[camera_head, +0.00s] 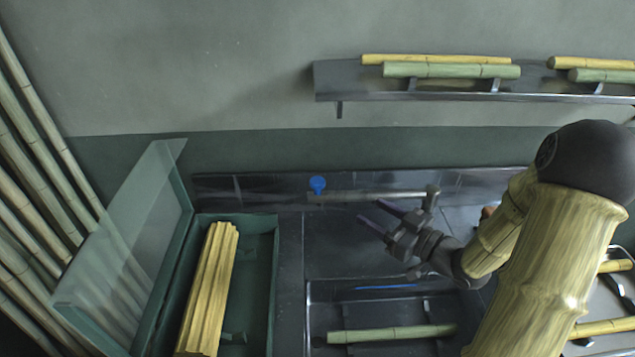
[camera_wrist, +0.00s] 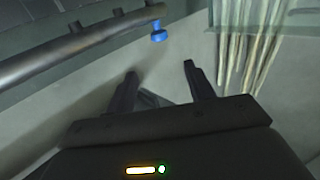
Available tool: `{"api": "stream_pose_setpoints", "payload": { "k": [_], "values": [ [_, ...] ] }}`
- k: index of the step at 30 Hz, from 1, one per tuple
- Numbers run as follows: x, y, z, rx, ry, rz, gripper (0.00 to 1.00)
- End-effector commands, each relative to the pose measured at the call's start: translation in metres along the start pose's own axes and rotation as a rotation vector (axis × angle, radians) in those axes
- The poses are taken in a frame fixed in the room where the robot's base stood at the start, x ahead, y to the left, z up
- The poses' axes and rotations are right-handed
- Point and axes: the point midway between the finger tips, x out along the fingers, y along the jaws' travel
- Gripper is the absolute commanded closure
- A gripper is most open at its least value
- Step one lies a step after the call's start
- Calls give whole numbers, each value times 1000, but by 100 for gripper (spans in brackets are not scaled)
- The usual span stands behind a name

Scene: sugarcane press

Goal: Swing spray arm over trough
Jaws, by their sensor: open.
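The spray arm (camera_head: 385,195) is a thin grey metal tube lying level along the back wall of the counter. A blue knob (camera_head: 318,184) is at its left end, and a post (camera_head: 431,198) is at its right end. A dark trough (camera_head: 318,291) with a blue line inside is in front of it, holding a green cane (camera_head: 392,334). My gripper (camera_head: 373,214) is open and empty, just in front of the tube's middle and pointing left. In the wrist view the tube (camera_wrist: 85,42) and blue knob (camera_wrist: 158,31) are beyond my open fingers (camera_wrist: 159,72), apart from them.
A teal box (camera_head: 262,268) with an open clear lid (camera_head: 125,240) holds yellow canes (camera_head: 208,285) at the left. Tall canes (camera_head: 40,190) lean at the far left. A shelf (camera_head: 350,80) with canes hangs on the wall above. The counter between box and gripper is clear.

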Motion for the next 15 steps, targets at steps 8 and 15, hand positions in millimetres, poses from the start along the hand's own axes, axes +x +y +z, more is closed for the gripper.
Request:
{"api": "stream_pose_setpoints", "payload": {
  "k": [8, 15],
  "values": [
    [4, 0, 0, -1, -2, 0, 47],
    [32, -1, -1, -1, -3, -4, 47]
  ]
}}
